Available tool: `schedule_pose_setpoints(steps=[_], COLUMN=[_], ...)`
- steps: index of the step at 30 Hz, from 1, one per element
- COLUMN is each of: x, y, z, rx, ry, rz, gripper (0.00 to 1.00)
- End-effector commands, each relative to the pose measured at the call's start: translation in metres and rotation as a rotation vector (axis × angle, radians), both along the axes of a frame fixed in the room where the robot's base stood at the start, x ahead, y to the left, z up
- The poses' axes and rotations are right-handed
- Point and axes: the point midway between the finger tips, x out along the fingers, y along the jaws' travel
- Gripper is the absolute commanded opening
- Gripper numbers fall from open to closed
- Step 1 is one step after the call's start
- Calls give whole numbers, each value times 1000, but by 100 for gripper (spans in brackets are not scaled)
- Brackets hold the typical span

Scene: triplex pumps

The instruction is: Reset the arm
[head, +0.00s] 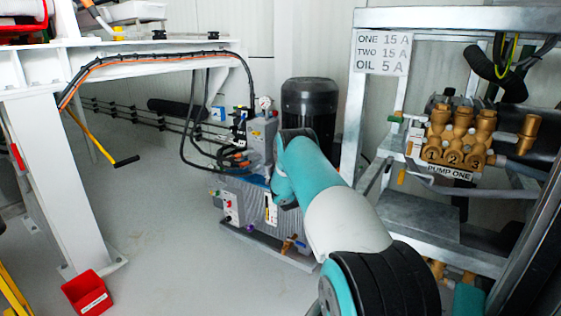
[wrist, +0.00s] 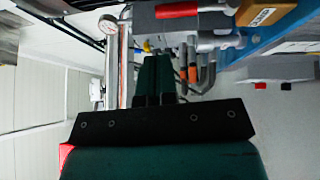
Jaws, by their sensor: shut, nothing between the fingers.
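My arm (head: 345,215), teal and pale grey, reaches from the bottom of the head view up toward the grey hydraulic unit (head: 262,140). My gripper is hidden behind the arm in that view. In the wrist view my gripper (wrist: 158,62) shows its dark green fingers side by side, shut and empty, beyond a black mounting bar. The fingers point toward hoses and fittings of the unit. Whether they touch anything there I cannot tell.
The pump labelled PUMP ONE (head: 455,137) sits in a metal frame (head: 352,120) at right. A black motor (head: 309,103) stands behind the unit. A white steel leg (head: 62,180) and a red bin (head: 88,292) are at left. The floor (head: 165,225) between is clear.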

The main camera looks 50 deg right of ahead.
Motion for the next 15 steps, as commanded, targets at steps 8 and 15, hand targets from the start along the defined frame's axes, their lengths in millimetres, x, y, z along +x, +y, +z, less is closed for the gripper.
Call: schedule_pose_setpoints(steps=[8,15], x=[-17,-6], y=[4,13], z=[-1,7], rx=[1,34], ry=[1,-14], rz=[-15,1], gripper=[0,0])
